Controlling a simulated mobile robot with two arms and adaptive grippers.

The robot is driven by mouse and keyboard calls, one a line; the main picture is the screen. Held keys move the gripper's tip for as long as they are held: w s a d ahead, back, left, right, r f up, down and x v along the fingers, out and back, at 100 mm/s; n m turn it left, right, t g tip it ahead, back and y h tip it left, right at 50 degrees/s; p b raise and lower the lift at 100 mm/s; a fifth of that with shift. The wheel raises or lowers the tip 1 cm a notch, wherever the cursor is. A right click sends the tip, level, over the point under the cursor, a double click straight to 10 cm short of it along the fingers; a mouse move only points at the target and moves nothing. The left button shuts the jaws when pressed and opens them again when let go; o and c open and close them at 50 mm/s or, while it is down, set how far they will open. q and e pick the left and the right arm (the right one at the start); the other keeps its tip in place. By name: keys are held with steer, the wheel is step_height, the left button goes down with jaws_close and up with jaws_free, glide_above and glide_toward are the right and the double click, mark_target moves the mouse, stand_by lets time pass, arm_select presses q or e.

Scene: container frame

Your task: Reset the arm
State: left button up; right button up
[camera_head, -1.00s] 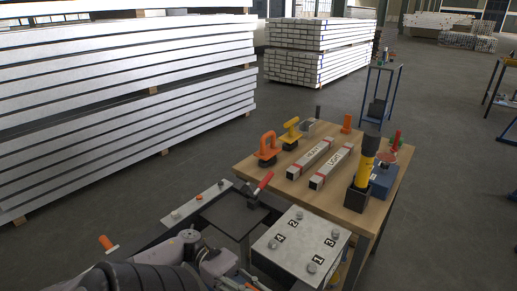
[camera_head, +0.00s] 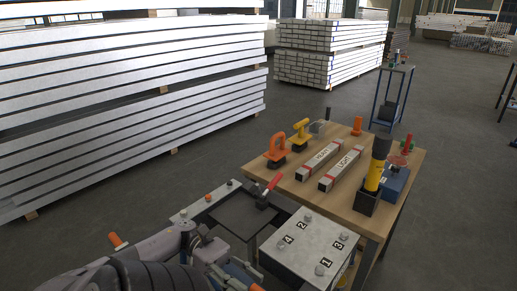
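My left arm (camera_head: 150,262) comes in at the bottom left, beside the metal frame. Its gripper fingers cannot be made out; dark and grey parts near the arm's end (camera_head: 205,245) lie low in the view, left of the numbered metal box. My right arm and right gripper are not in view.
A wooden table (camera_head: 345,205) holds bars marked HEAVY (camera_head: 320,160) and LIGHT (camera_head: 341,170), orange (camera_head: 276,150) and yellow (camera_head: 300,136) handled tools and a yellow-black torch (camera_head: 377,165). A numbered metal box (camera_head: 311,248) stands in front. Stacked white beams (camera_head: 130,100) fill the left.

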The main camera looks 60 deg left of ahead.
arm_select(q)
steer(key=shift+v, duration=1.05)
steer(key=shift+r, duration=0.1)
